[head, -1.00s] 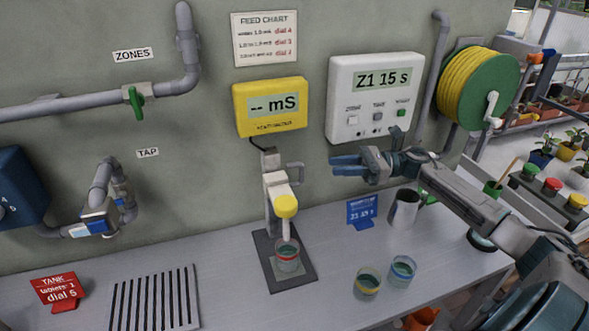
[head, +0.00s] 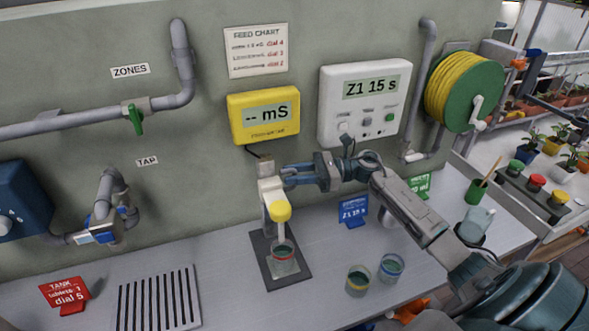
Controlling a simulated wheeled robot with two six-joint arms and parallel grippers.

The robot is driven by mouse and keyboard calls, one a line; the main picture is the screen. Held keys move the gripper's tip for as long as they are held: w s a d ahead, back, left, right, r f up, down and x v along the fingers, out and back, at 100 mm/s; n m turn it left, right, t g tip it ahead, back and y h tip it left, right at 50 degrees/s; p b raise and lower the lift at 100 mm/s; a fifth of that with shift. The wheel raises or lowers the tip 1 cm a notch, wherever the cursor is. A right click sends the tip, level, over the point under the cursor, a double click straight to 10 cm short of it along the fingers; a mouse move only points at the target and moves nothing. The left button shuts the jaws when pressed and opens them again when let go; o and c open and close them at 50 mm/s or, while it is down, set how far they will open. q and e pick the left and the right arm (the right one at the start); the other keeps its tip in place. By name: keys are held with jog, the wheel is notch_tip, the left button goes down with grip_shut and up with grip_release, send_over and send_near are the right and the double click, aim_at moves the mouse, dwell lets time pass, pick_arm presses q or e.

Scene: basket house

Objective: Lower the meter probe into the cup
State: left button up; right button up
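The meter probe (head: 279,213) has a yellow cap and a pale stem pointing down; it hangs from a grey-white stand (head: 268,185). Its tip overlaps the clear, red-banded cup (head: 283,264) in the head view; I cannot tell how deep it reaches. The cup stands upright on the stand's dark base. My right gripper (head: 286,175) is beside the upper right of the stand, where its grey side handle is now hidden. Its blue fingers look parted; I cannot tell whether they touch the handle. My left gripper is out of view.
A yellow meter (head: 264,115) reading "-- mS" and a white timer box (head: 364,102) hang on the wall. Two cups, yellow-banded (head: 357,281) and blue-banded (head: 391,268), stand right of the base. A blue card (head: 352,212) is behind them. A slotted drain (head: 155,298) lies left.

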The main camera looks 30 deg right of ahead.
jog(key=shift+a, duration=0.1)
jog(key=shift+w, duration=0.1)
grip_shut()
notch_tip(320, 180, down, 7)
jog(key=b, duration=1)
jog(key=shift+f+b, duration=0.15)
jog(key=shift+b, duration=0.25)
grip_release()
